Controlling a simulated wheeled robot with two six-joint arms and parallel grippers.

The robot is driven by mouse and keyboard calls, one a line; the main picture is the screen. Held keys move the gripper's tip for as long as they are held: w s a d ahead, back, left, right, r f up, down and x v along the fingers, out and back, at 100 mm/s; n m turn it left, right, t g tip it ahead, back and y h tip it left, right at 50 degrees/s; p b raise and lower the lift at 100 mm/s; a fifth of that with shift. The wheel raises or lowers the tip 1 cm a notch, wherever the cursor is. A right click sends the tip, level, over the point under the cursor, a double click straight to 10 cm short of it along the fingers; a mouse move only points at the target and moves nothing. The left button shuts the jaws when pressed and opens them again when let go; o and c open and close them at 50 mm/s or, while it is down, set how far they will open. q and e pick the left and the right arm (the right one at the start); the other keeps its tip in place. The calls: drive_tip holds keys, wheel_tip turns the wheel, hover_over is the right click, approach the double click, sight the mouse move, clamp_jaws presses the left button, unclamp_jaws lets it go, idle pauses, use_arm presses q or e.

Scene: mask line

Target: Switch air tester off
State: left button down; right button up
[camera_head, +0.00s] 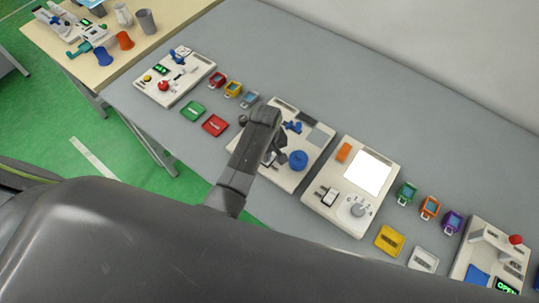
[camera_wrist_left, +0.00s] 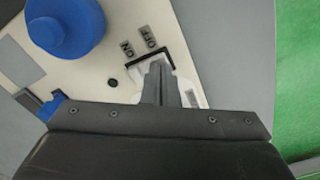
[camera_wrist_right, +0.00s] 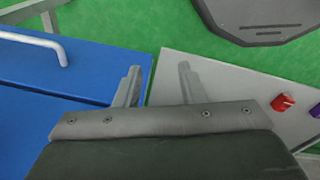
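The pale device with a round blue part, apparently the air tester (camera_head: 312,158), stands mid-table in the head view. It also shows in the left wrist view (camera_wrist_left: 85,75). Its switch (camera_wrist_left: 180,68), in a black frame beside ON and OFF labels, is partly hidden by my left gripper (camera_wrist_left: 157,72). The left fingers are together, with their tips at the switch; contact cannot be told. A small dark green lamp (camera_wrist_left: 112,82) beside it looks unlit. My right gripper (camera_wrist_right: 158,76) is open and empty, away from the tester.
Another pale device (camera_head: 350,185) with a bright white panel and a dial stands just right of the tester. Red and green trays (camera_head: 215,125) and small coloured holders lie to its left. The right wrist view shows a blue surface (camera_wrist_right: 45,75) and green floor.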

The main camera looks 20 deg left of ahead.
use_arm(q)
drive_tip(key=shift+f, duration=0.1)
wheel_tip(320, 180, up, 3)
drive_tip(key=shift+f+p, duration=0.15)
drive_tip(key=shift+p, duration=1.1)
drive_tip(key=shift+r, duration=2.15)
